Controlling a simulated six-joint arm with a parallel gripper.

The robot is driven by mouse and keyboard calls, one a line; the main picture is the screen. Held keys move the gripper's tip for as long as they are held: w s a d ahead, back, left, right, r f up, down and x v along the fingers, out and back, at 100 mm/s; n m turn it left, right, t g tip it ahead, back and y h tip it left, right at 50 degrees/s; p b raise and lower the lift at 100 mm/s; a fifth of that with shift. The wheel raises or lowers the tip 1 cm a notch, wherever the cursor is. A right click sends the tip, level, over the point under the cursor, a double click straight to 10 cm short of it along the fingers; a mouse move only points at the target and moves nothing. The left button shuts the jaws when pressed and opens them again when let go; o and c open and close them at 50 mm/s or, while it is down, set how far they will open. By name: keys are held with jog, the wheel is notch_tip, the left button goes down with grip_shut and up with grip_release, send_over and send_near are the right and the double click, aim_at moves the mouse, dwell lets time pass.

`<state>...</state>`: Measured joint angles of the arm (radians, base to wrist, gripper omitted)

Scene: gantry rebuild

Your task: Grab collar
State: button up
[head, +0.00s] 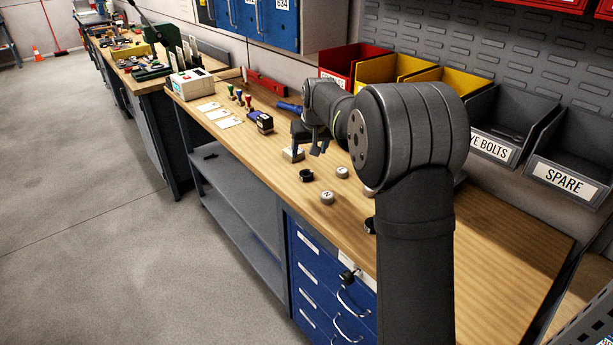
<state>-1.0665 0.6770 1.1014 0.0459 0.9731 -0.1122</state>
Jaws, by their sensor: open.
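A small black ring-shaped piece (306,175), which looks like the collar, lies on the wooden bench top near its front edge in the head view. My gripper (309,148) is above the bench, just behind and above this piece in the picture. Its jaws are open, and I see nothing held between them. A small pale block (291,155) sits at the left of the gripper, partly behind it. I cannot tell whether the gripper touches the block.
Pale round pieces (327,197) and (342,172) lie close to the black ring. A dark piece (370,225) is partly hidden by my arm. Stamps and a blue-black box (264,122) stand farther left. Bins (565,178) line the back. The right part of the bench is clear.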

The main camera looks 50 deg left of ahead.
send_over(307, 180)
jog(key=f, duration=0.6)
jog(key=shift+s+d, duration=0.15)
jog(key=shift+d, duration=0.05)
jog(key=shift+d+x, duration=0.15)
jog(key=shift+x, duration=1.2)
jog(key=shift+d+x, duration=0.1)
jog(key=shift+x, duration=1.2)
jog(key=c, duration=1.2)
